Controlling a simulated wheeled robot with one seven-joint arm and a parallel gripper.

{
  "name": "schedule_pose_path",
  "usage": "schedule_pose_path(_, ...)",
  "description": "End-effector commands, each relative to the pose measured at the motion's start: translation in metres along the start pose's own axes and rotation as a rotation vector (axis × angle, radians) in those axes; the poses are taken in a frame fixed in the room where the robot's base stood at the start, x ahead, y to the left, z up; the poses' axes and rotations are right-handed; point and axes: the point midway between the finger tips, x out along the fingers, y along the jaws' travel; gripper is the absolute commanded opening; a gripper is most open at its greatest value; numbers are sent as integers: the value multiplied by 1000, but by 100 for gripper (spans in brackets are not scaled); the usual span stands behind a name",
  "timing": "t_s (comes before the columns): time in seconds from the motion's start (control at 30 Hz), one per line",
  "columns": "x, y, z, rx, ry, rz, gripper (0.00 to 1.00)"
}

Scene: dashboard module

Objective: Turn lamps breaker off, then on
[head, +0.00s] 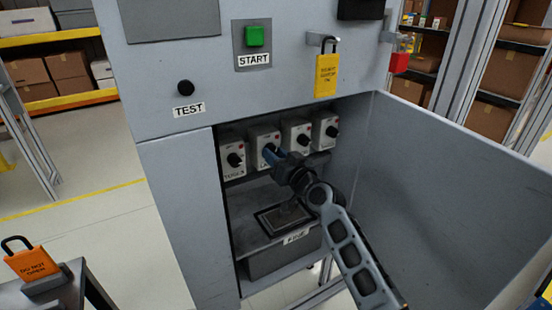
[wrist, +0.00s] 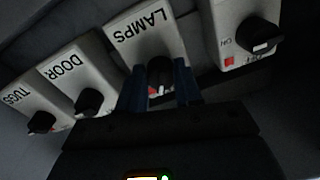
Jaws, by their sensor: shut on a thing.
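The lamps breaker (head: 262,137) is a pale box, second from the left in the row inside the open cabinet. In the wrist view its LAMPS label (wrist: 147,30) reads clearly. Its black knob (wrist: 160,74) sits between the blue fingers of my gripper (wrist: 161,88), which is shut on it. In the head view my gripper (head: 270,153) reaches in from the lower right and hides the knob. A bit of red shows beside the knob, but its on or off setting cannot be told.
Another breaker (head: 232,158) is close on the left; two more (head: 297,136) (head: 325,130) are on the right. A tray-like box (head: 262,263) lies below. The open door panel (head: 445,185) bounds the right side. A yellow tag lock (head: 326,75) hangs above.

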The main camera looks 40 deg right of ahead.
Motion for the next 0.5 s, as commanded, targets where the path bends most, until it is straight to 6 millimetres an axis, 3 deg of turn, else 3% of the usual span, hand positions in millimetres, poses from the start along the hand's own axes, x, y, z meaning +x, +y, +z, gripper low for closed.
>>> schedule_pose_path(0.5, 0, -3, 0, 489, 21, 5, 4)
